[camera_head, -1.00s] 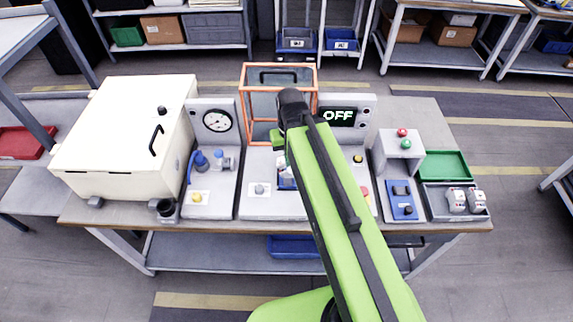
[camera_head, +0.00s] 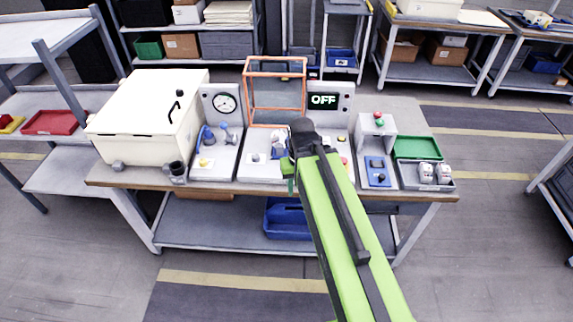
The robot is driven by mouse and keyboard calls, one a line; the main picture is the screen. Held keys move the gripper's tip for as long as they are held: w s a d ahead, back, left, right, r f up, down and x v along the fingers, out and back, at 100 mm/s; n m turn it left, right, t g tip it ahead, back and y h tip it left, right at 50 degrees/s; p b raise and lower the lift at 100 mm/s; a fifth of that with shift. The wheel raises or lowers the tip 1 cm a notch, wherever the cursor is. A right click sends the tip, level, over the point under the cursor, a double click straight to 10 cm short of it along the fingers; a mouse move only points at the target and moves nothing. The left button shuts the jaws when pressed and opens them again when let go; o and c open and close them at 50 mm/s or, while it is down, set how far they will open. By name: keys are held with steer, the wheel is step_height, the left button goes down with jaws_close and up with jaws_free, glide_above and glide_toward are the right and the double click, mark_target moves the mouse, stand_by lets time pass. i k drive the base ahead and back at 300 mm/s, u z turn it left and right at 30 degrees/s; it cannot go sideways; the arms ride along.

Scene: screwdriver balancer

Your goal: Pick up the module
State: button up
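Two small white modules with dark round fronts and red marks, (camera_head: 426,172) and (camera_head: 443,173), stand side by side in a grey tray (camera_head: 408,183) at the right end of the bench. Which one the task means, I cannot tell. My green arm reaches up from the bottom of the picture to the middle of the bench front. My gripper (camera_head: 291,172) is at its far end, well left of the modules and apart from them. It is mostly hidden behind the arm, so its opening and anything in it cannot be made out.
An empty green tray (camera_head: 417,147) lies behind the modules. A grey stand with red and green buttons (camera_head: 376,124) and a blue switch panel (camera_head: 377,172) are to their left. An orange-framed cage (camera_head: 276,90), a display reading OFF (camera_head: 323,101) and a cream box (camera_head: 145,118) stand farther left.

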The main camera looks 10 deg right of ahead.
mark_target(278, 137)
steer(key=z, duration=0.05)
steer(key=k, duration=0.1)
steer(key=u, duration=0.9)
steer(key=i, duration=1.3)
steer(key=u, duration=0.95)
